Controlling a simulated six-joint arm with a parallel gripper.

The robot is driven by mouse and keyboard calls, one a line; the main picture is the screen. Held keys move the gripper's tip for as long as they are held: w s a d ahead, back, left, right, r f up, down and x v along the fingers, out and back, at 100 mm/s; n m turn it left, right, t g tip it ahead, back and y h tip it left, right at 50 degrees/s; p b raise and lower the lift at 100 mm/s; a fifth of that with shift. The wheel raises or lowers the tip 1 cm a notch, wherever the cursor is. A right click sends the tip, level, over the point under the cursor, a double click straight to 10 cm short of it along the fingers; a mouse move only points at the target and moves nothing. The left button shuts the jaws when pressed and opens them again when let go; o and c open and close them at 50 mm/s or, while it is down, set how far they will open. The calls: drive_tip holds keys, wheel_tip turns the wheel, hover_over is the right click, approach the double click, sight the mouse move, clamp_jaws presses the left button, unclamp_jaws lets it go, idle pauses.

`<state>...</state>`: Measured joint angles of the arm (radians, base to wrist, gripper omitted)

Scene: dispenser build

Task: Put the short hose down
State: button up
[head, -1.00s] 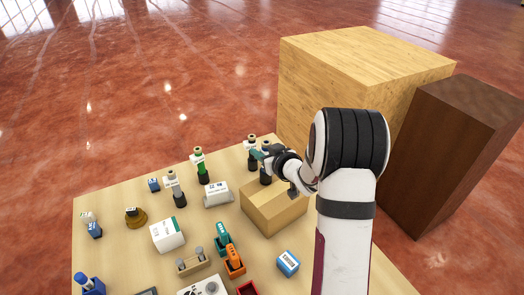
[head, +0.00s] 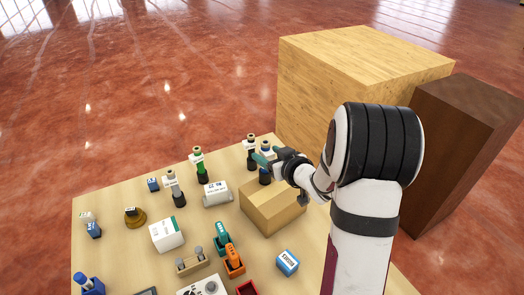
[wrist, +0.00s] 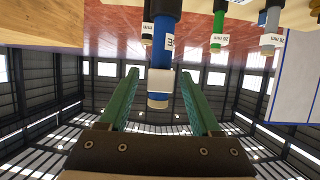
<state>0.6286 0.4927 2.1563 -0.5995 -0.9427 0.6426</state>
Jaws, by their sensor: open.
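A blue upright piece with a black base and a white label (head: 265,147), which I take to be the short hose, stands at the far right corner of the table. In the wrist view, which looks upside down, its blue body (wrist: 161,55) and pale end lie between my fingers. My gripper (head: 265,157) is open at this piece. In the wrist view its two green fingers (wrist: 160,88) stand wide apart, with a gap on both sides of the blue body. The head view partly hides the piece behind my fingers.
A black upright piece (head: 251,142) stands close to the left of the blue one. Green (head: 199,160) and grey (head: 172,179) uprights stand farther left. A cardboard-coloured box (head: 270,207) sits just in front of my gripper. A large wooden block (head: 350,75) rises behind on the right.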

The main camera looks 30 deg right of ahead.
drive_tip(key=s+a+r+m+g+h, duration=0.2)
drive_tip(key=s+r+m+g+h, duration=0.15)
drive_tip(key=s, duration=0.65)
drive_tip(key=s+a+m+g+y, duration=0.2)
drive_tip(key=s+a+g+y, duration=0.3)
drive_tip(key=s+a, duration=1.5)
drive_tip(key=s+g, duration=0.4)
drive_tip(key=g, duration=0.1)
drive_tip(key=shift+s+a+f, duration=0.2)
drive_tip(key=shift+a+f, duration=0.15)
drive_tip(key=shift+a, duration=0.05)
